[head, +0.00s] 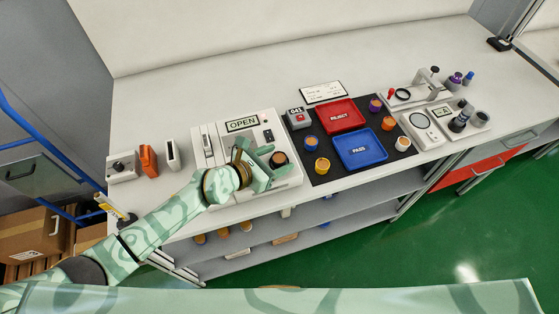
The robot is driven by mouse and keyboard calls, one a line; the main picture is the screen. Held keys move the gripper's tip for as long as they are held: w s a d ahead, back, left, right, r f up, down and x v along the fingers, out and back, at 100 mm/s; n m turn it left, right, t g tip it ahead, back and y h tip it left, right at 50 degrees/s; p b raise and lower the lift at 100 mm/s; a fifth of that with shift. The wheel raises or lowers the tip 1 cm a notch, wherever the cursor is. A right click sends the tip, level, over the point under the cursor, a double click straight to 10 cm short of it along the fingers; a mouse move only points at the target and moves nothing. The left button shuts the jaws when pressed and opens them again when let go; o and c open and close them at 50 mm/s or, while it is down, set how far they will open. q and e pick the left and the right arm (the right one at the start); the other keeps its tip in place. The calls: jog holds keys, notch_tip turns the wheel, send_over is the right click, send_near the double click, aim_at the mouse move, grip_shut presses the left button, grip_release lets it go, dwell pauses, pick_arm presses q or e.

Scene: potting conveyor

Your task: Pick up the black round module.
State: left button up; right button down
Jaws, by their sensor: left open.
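A dark, round module (280,158) with a brownish top sits at the right side of the white station (290,183) marked OPEN. It looks black to dark brown, and part of it is hidden by my gripper. My left gripper (275,162) is open, reaching in from the left, with its pale green fingers on either side of the module or just above it. I cannot tell whether they touch it. My right gripper is not in view.
Right of the station, a black mat (345,108) holds a red REJECT tray (341,115), a blue PASS tray (361,148) and several coloured round modules. Gauges and dark cylinders (458,123) stand farther right. An orange block (148,160) stands left. The table's back is clear.

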pick_arm(q)
jog(key=c, duration=1.1)
jog(key=shift+o, duration=0.2)
jog(key=shift+s+r, duration=0.1)
